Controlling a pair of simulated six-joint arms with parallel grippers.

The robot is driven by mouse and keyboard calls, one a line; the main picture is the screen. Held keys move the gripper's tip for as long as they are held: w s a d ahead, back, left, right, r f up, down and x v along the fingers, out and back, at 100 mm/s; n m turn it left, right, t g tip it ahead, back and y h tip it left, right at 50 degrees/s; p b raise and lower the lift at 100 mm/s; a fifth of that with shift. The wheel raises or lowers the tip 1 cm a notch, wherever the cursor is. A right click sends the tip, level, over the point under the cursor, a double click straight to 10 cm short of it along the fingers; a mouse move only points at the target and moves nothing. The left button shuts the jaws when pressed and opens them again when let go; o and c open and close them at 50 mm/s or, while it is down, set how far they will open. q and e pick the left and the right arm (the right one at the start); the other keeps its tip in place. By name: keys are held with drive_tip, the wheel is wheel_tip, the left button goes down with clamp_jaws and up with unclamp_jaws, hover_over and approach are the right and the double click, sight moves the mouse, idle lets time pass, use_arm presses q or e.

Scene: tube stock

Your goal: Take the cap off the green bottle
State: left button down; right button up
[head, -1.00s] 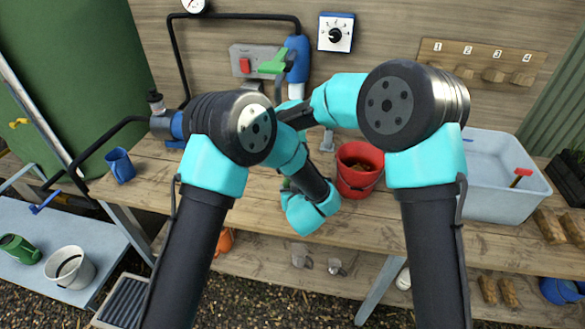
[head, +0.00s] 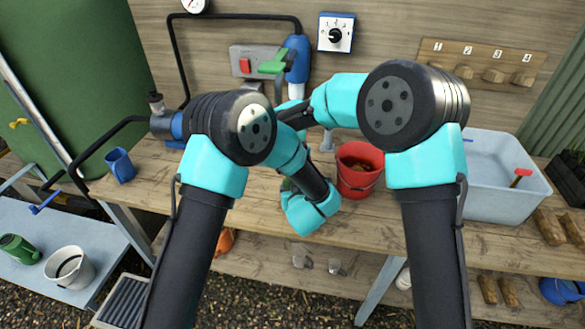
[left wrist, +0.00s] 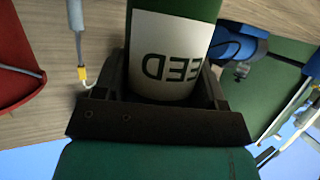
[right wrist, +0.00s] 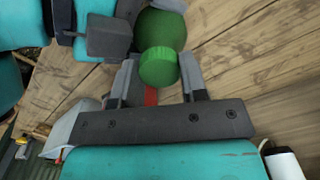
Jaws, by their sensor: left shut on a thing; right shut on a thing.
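The green bottle (left wrist: 175,8) has a white label (left wrist: 165,60) with dark letters that look upside down in the left wrist view. My left gripper (left wrist: 165,85) is shut around the bottle at the label. In the right wrist view the round green cap (right wrist: 158,66) sits between the fingers of my right gripper (right wrist: 160,78), which is shut on it. The bottle's green shoulder (right wrist: 163,28) shows right behind the cap. I cannot tell whether cap and bottle still touch. In the head view my arms hide the cap and nearly all of the bottle.
A red bucket (head: 358,180) stands on the wooden bench (head: 250,195) to the right of my gripping area. A grey tub (head: 500,200) is at the bench's right end, and a blue cup (head: 121,166) at its left. Switches and a hose line the back wall.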

drive_tip(key=n, duration=1.9)
drive_tip(key=shift+r, duration=0.1)
drive_tip(key=n, duration=1.8)
drive_tip(key=shift+n, duration=0.3)
